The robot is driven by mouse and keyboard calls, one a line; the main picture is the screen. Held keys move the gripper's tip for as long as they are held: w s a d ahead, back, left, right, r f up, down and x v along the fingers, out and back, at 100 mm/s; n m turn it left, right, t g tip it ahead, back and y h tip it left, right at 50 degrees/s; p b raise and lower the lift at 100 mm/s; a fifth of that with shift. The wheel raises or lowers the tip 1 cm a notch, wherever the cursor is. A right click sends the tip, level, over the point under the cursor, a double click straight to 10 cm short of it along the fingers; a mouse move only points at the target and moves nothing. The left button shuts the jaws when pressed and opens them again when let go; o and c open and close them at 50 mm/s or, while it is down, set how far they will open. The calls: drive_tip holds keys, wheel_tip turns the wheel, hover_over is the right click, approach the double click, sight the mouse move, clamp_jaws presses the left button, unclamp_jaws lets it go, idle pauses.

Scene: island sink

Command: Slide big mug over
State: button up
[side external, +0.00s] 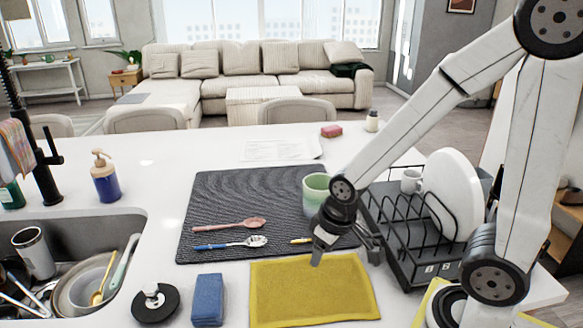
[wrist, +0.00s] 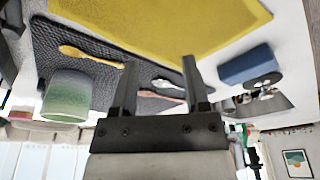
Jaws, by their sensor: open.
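The big mug (side external: 317,187), pale green and white, stands upright on the right part of the dark ribbed mat (side external: 215,190), partly hidden behind my wrist. In the wrist view the mug (wrist: 68,97) appears at the left, apart from the fingers. My gripper (side external: 345,256) is open and empty, pointing down near the mat's front edge and the back edge of the yellow cloth (side external: 312,295). In the wrist view my gripper (wrist: 160,66) shows nothing between its fingers but the mat and spoons farther off. A smaller white mug (side external: 411,181) sits at the dish rack.
A black dish rack (side external: 405,240) with a large white plate (side external: 452,195) stands right of the mat. A pink spoon (side external: 232,224), a blue-handled spoon (side external: 230,243) and a yellow-handled utensil (side external: 301,240) lie on the mat. A blue sponge (side external: 208,299) and the sink are left.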

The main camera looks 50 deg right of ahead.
drive_tip(key=c, duration=0.6)
drive_tip(key=shift+w+d+r, duration=0.1)
drive_tip(key=shift+w+d, duration=0.15)
drive_tip(key=shift+d, duration=0.05)
clamp_jaws()
drive_tip(key=w+d+r+n+g, duration=0.1)
drive_tip(key=d+r, duration=0.1)
drive_tip(key=d, duration=0.7)
drive_tip(key=w+d+r+n, duration=0.1)
drive_tip(key=w+d, duration=0.1)
drive_tip(key=d, duration=0.6)
drive_tip(key=w+d+r+n+g, duration=0.1)
drive_tip(key=w+d+r+n, duration=0.1)
drive_tip(key=d, duration=0.7)
drive_tip(key=shift+w+d+r+g, duration=0.25)
drive_tip(key=shift+d+r+g, duration=0.05)
